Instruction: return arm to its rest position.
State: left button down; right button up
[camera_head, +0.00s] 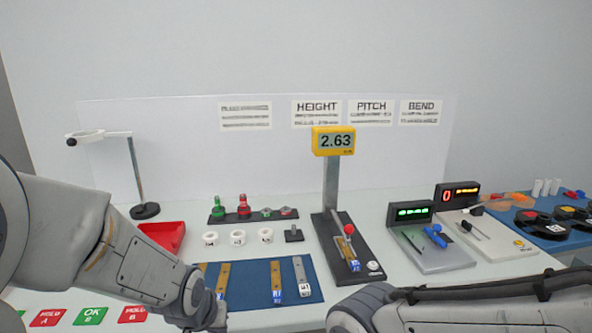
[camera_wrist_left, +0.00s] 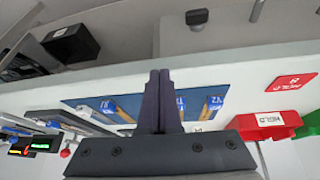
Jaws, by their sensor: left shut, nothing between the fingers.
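My left arm (camera_head: 145,262) comes in from the left in the head view and reaches down to the front edge of the table, its wrist beside the blue mat (camera_head: 240,287). In the left wrist view my left gripper (camera_wrist_left: 160,74) is shut and empty, its two dark fingers together in front of the blue mat (camera_wrist_left: 140,113). The fingers hide part of the mat and its strips. My right arm (camera_head: 455,312) lies across the lower right of the head view; its gripper is out of view.
Labelled metal strips (camera_head: 276,278) lie on the mat. A yellow gauge (camera_head: 334,141) reading 2.63 stands behind it. White rings (camera_head: 238,238), a red tray (camera_head: 165,235), a lamp stand (camera_head: 139,175) and colored pads (camera_head: 90,316) are nearby. Devices (camera_head: 436,247) fill the right side.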

pick_arm(q)
jog(key=s+a+f+g, duration=0.2)
jog(key=s+a, duration=0.1)
jog(key=s, duration=0.3)
jog(key=s+d+f+m+g+b, duration=0.2)
jog(key=s+d+m+b, duration=0.25)
jog(key=s+d, duration=0.25)
jog(key=s+d+f+m+g+b, duration=0.1)
jog(key=s+d+f+m+b, duration=0.2)
jog(key=s+d+b, duration=0.35)
notch_tip(320, 180, up, 24)
jog(key=p, duration=2.4)
jog(key=shift+s+h, duration=0.3)
jog(key=shift+s, duration=0.05)
jog(key=shift+f, duration=0.1)
